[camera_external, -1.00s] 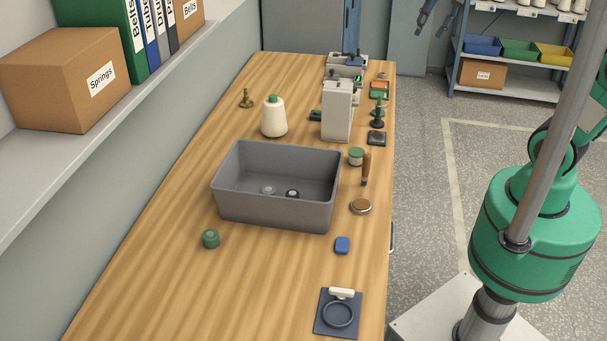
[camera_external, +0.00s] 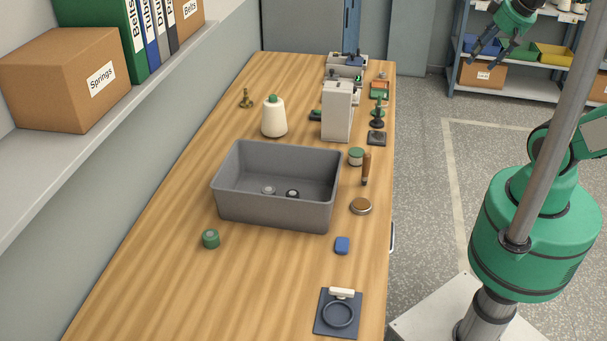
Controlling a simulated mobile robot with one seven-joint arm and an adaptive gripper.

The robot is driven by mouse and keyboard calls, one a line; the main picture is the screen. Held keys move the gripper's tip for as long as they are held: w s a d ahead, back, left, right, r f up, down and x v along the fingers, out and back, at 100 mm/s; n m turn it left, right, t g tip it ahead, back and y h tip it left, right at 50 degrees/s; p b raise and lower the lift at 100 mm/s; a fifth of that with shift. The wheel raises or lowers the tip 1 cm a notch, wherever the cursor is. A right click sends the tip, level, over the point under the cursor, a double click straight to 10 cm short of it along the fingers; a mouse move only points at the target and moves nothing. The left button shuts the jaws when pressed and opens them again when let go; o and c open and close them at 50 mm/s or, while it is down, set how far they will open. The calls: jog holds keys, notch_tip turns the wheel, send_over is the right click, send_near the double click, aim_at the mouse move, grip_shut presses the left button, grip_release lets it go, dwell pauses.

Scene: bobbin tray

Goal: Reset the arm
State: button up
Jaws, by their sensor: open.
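My gripper (camera_external: 493,50) hangs at the top right of the view, high up and right of the bench, in front of the back shelving in the picture. Its dark fingers are spread and nothing is between them. A green bobbin (camera_external: 211,239) is on the bench left of the tray's front.
A thread cone (camera_external: 273,117) and a grey machine (camera_external: 337,111) stand behind the tray. The front left bench is clear.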

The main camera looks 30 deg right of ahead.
notch_tip(320, 180, down, 7)
jog(key=b, duration=0.7)
jog(key=shift+f, duration=0.15)
